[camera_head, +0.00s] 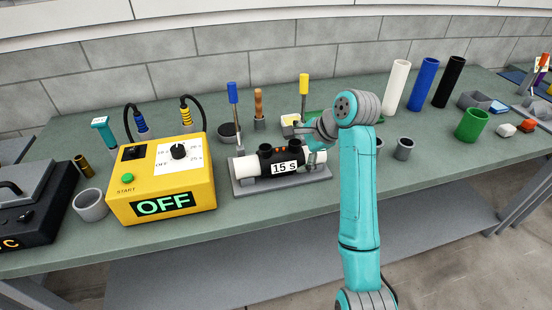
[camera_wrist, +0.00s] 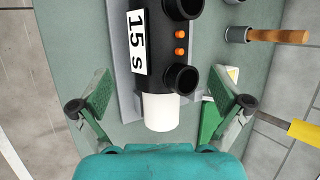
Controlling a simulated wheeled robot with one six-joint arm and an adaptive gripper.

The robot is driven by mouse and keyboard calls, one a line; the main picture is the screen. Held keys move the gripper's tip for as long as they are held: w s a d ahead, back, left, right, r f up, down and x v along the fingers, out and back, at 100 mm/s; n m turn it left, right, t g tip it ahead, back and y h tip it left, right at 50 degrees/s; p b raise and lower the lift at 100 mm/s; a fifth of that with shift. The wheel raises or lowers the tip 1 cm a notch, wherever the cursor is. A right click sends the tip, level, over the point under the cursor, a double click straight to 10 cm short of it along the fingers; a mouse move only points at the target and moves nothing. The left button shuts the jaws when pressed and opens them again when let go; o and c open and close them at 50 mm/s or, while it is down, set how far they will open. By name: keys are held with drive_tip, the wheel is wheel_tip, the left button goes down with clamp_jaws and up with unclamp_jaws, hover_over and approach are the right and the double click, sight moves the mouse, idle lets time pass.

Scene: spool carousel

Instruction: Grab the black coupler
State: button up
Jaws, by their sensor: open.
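The black coupler (camera_head: 267,163) lies in a grey cradle (camera_head: 249,187) on the bench, with a "15 s" label on its side and a white pipe (camera_head: 247,166) in its left end. In the wrist view the coupler (camera_wrist: 160,50) shows two round black terminals and two orange dots, with a white pipe (camera_wrist: 161,112) out of its near end. My gripper (camera_wrist: 165,97) is open, its two fingers on either side of the white pipe's end and clear of it.
A yellow control box (camera_head: 162,181) reading "OFF" stands left of the cradle. Behind the cradle stand a blue-handled tool (camera_head: 233,94), a yellow-handled tool (camera_head: 304,85) and a brush (camera_head: 259,105). White, blue and black pipes stand at the back right.

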sight(285, 157)
drive_tip(key=x, duration=0.8)
drive_tip(key=shift+c, duration=0.3)
drive_tip(key=c, duration=1.2)
drive_tip(key=shift+c, duration=1.4)
drive_tip(key=shift+r, duration=0.1)
